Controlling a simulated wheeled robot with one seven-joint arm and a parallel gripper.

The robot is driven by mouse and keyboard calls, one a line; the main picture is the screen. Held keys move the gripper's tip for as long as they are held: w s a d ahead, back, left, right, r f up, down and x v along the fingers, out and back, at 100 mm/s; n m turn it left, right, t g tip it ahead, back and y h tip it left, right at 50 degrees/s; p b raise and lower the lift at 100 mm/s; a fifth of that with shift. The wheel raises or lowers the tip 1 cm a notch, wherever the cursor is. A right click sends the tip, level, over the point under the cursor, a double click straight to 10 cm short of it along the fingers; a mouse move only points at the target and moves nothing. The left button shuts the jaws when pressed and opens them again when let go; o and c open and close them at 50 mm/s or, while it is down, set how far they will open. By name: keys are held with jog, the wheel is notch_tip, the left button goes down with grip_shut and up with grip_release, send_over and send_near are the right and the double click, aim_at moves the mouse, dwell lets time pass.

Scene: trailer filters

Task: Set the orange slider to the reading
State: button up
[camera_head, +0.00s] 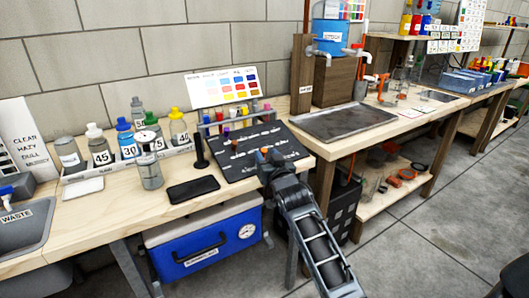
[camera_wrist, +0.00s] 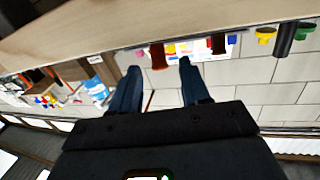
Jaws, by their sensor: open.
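A dark board (camera_head: 228,166) with white markings lies on the bench, tilted toward the front edge. A small orange knob (camera_head: 264,150), which looks like the orange slider, shows at the board's front right, right by my gripper's tip. A brown knob (camera_head: 235,146) stands farther left on the board. My gripper (camera_head: 268,162) is at the board's front right corner; its arm hides part of that corner. Contact with the orange knob cannot be told. The slider's reading is too small to make out.
A black phone-like slab (camera_head: 193,190) and a clear bottle (camera_head: 149,170) are to the left. A blue cooler (camera_head: 205,240) sits below the bench.

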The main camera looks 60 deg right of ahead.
jog(key=shift+v, duration=2.1)
jog(key=s+a+f+n+t+y+p, duration=0.1)
jog(key=s+a+f+y, duration=0.15)
jog(key=a, duration=0.65)
jog(key=s+a+f+n+t+y, duration=0.15)
jog(key=s+a, duration=0.25)
jog(key=a, duration=0.5)
jog(key=s+a+f+n+y+p, duration=0.15)
jog(key=s+a, duration=0.25)
jog(key=a, duration=0.5)
jog(key=s+a+r+n+y, duration=0.3)
jog(key=s+a+r, duration=0.2)
jog(key=s, duration=0.4)
jog(key=s+a+r+n+y+p, duration=0.1)
jog(key=s+a+r+n+y, duration=0.2)
jog(key=s+a, duration=0.4)
notch_tip(320, 180, up, 2)
jog(key=shift+s+r+y, duration=0.1)
jog(key=shift+s+y, duration=0.65)
jog(key=shift+s, duration=0.45)
